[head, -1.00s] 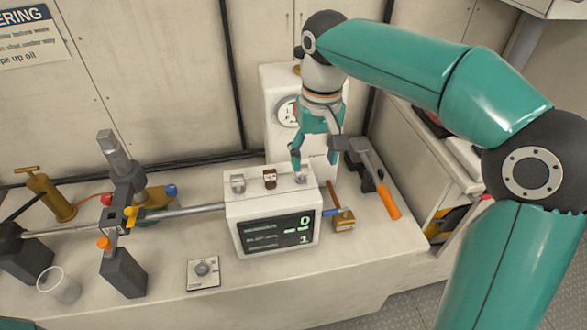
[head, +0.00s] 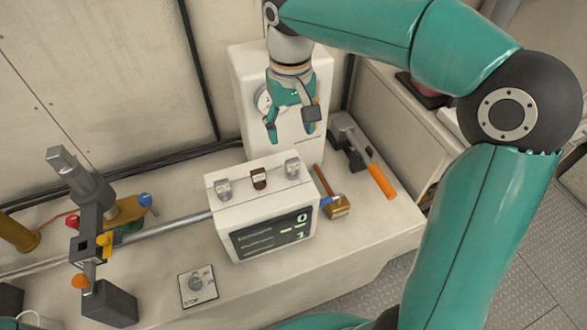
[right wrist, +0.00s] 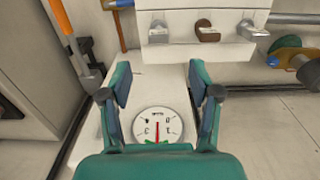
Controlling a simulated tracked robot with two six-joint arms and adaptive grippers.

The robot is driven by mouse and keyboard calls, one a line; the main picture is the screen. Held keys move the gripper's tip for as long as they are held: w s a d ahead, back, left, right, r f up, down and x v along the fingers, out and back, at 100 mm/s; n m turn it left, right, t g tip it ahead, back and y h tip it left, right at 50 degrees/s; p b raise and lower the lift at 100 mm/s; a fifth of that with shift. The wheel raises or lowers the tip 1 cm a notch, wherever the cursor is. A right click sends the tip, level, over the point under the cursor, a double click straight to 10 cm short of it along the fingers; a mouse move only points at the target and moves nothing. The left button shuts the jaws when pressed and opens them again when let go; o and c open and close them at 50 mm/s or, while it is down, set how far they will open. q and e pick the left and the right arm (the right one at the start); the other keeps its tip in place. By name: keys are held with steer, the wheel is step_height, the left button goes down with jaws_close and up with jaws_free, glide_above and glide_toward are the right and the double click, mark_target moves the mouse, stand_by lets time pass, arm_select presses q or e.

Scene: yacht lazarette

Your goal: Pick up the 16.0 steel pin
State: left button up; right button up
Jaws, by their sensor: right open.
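Three small blocks stand on top of the white box with a dark display. Two are steel-grey, one at the left (head: 224,188) and one at the right (head: 292,168), with a brown one (head: 259,178) between them. Their size markings are too small to read, so I cannot tell which is the 16.0 steel pin. The right wrist view also shows the grey (right wrist: 158,31), brown (right wrist: 207,31) and other grey (right wrist: 251,30) blocks beyond the fingers. My right gripper (head: 290,128) is open and empty behind the box, apart from the blocks. My left gripper is out of view.
The white box (head: 272,240) stands on the bench. Behind it is a white dial unit (head: 245,80), whose gauge (right wrist: 158,125) shows between my right fingers. A clamp stand (head: 88,215) is left.

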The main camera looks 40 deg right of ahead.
mark_target(293, 161)
step_height(293, 161, down, 6)
steer(key=shift+r, duration=0.25)
steer(key=shift+s+d+f+p, duration=0.1)
steer(key=shift+f+p, duration=0.1)
steer(key=shift+f, duration=1.1)
steer(key=shift+s+f+p, duration=0.1)
steer(key=shift+f+p, duration=0.1)
steer(key=shift+f, duration=1.05)
jaws_close()
